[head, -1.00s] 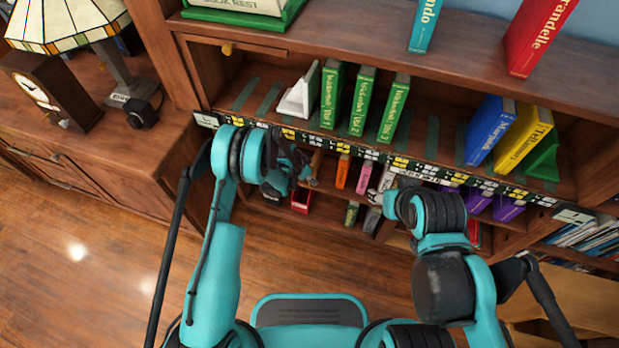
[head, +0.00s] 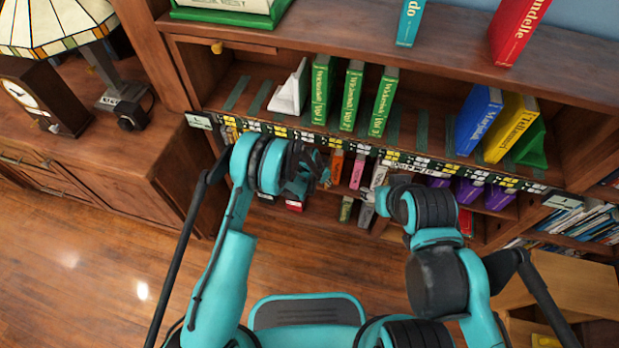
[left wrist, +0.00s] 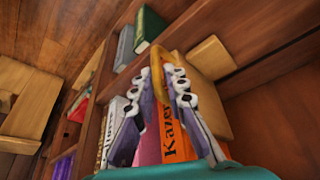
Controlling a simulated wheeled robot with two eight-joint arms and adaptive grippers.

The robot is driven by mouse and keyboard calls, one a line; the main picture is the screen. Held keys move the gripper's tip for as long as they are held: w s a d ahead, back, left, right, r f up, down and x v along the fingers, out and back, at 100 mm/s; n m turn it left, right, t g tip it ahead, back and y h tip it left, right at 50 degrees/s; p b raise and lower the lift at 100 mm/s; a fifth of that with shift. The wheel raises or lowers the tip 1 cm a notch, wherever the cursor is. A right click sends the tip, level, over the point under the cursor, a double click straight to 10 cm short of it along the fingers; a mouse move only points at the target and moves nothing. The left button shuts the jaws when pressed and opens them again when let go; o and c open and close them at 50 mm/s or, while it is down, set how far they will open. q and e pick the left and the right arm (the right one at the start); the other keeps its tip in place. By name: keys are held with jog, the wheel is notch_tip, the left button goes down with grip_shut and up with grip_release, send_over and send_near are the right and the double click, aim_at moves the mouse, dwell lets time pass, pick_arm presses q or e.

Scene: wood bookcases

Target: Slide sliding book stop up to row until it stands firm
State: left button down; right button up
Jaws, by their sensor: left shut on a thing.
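My left gripper (head: 318,172) reaches into the lower shelf beside the orange book (head: 336,166). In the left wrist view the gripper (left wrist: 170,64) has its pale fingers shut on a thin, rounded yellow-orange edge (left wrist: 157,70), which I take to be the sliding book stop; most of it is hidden. The orange book (left wrist: 176,145), lettered "Kazer...", stands right behind the fingers, and I cannot tell whether the stop touches it. A pink book (head: 357,172) and a grey one (head: 378,177) continue the row. My right arm ends near the shelf front, its fingers hidden.
The shelf above holds a white bookend (head: 290,92), green books (head: 351,95), a blue book (head: 478,120), a yellow book (head: 511,127) and a green bookend (head: 531,145). Purple books (head: 470,191) stand lower right. A lamp and clock (head: 45,103) are at left. Open floor lies below.

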pick_arm(q)
jog(key=s+d, duration=0.3)
jog(key=d, duration=0.6)
jog(key=shift+d, duration=0.25)
jog(key=shift+s, duration=0.1)
jog(key=c, duration=1.6)
grip_release()
jog(key=shift+d, duration=0.15)
jog(key=v, duration=1.2)
